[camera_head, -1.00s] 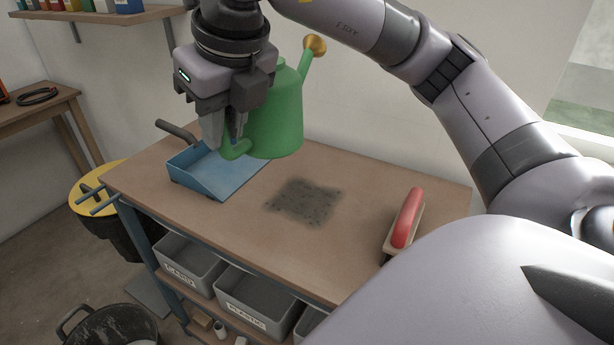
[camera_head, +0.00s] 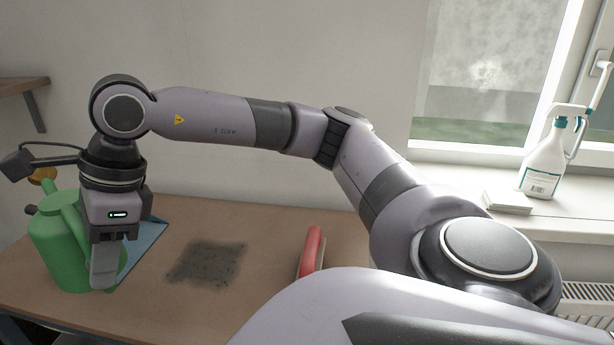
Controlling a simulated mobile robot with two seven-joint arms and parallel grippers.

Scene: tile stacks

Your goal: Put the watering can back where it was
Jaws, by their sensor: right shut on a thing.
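The green watering can (camera_head: 58,250) is at the left of the view, over the left part of the workbench. Its brass-coloured rose (camera_head: 42,174) shows behind it at the upper left. My right gripper (camera_head: 104,280) points down and is shut on the watering can at its right side. The fingers hide part of the grip. I cannot tell whether the can's base touches the bench top. My left gripper is not in view.
The workbench (camera_head: 270,215) holds a blue dustpan (camera_head: 152,240), mostly hidden behind my gripper, a dark dirt patch (camera_head: 207,262) and a red-handled brush (camera_head: 311,250). A spray bottle (camera_head: 544,168) and a white stack (camera_head: 507,202) are on the windowsill.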

